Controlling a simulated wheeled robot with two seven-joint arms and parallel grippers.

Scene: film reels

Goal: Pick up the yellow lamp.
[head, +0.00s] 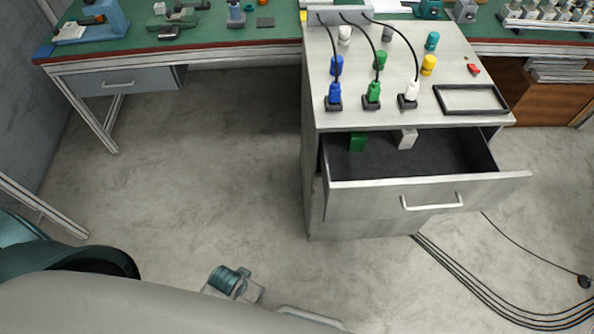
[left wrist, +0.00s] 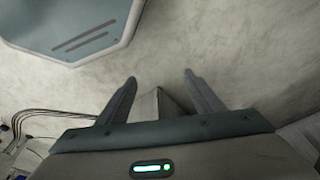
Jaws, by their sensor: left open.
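The yellow lamp (head: 429,65) is a small yellow cylinder standing on the grey cabinet top (head: 460,65), right of the green and blue lamps. My left gripper (left wrist: 162,88) shows in the left wrist view with its two fingers spread and nothing between them but floor and a grey edge behind. It is far from the yellow lamp, which is not in that view. I cannot make out the left fingertips in the head view. My right gripper is in neither view.
A teal lamp (head: 432,41) stands just behind the yellow one. A black frame (head: 471,99) lies in front. The drawer (head: 425,190) is open. Floor to the left is clear.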

